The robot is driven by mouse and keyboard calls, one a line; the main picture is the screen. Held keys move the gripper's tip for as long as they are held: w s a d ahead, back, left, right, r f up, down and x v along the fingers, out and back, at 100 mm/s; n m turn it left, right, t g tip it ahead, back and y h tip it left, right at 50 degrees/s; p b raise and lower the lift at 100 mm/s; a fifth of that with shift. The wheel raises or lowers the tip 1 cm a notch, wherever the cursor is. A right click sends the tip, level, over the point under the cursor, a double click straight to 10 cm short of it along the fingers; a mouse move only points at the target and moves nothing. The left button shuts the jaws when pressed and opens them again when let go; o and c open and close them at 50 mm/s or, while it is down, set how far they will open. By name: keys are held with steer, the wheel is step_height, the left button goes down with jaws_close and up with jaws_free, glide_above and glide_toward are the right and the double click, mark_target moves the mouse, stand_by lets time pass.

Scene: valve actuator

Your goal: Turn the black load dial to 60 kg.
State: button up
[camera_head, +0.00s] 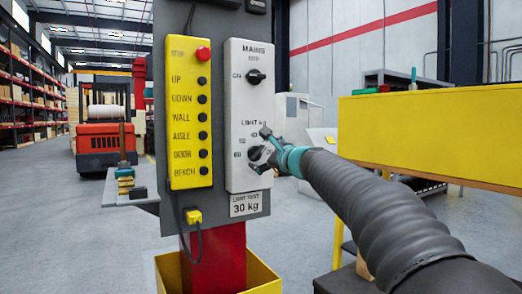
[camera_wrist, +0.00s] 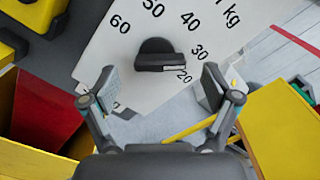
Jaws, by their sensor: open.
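The black load dial (camera_head: 255,153) is the lower knob on the white panel (camera_head: 248,108). In the wrist view, the dial (camera_wrist: 157,50) has a flat bar grip, and the white mark at its right end points near the 20. The 60 (camera_wrist: 120,24) is printed to the dial's upper left, with 50, 40 and 30 around the arc. My gripper (camera_head: 264,150) is at the dial. In the wrist view my gripper (camera_wrist: 158,76) is open, one finger on each side of the dial, with visible gaps. I cannot tell its exact distance from the panel face.
The mains knob (camera_head: 255,76) is higher on the same panel. A yellow button box (camera_head: 188,112) with a red stop button (camera_head: 203,54) is to the left. A sign (camera_head: 245,204) reading 30 kg is below. A yellow barrier (camera_head: 430,130) stands to the right.

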steer(key=shift+x, duration=1.05)
steer(key=c, duration=1.2)
steer(key=shift+o, duration=0.3)
